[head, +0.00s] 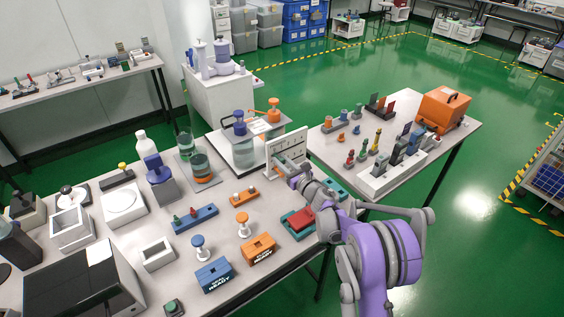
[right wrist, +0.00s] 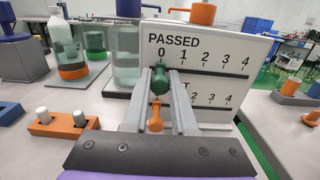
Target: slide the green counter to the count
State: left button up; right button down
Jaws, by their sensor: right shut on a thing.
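A white upright board (right wrist: 212,55) is marked PASSED with a scale from 0 to 4 and a slot below it. The green counter (right wrist: 160,82) sits at the 0 end of that slot. An orange counter (right wrist: 155,120) sits on a lower scale, whose label is partly hidden. My right gripper (right wrist: 160,73) is shut on the green counter, one finger on each side. In the head view the board (head: 272,150) stands near the table's right edge, with my right gripper (head: 291,170) at its face. The left gripper is not in view.
In the head view, a red-topped teal tray (head: 299,221) lies below my right arm. A second table (head: 345,185) stands to the right.

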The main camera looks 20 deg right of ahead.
dwell(0.7)
jog(key=shift+w+d, duration=0.3)
jog(key=shift+d, duration=0.45)
jog(key=shift+w+d, duration=0.25)
jog(key=shift+d, duration=0.45)
jog(key=c, duration=0.7)
grip_release()
jog(key=shift+s, duration=0.1)
jog(key=b+v, duration=0.1)
jog(key=v, duration=0.9)
jog(key=shift+s, duration=0.35)
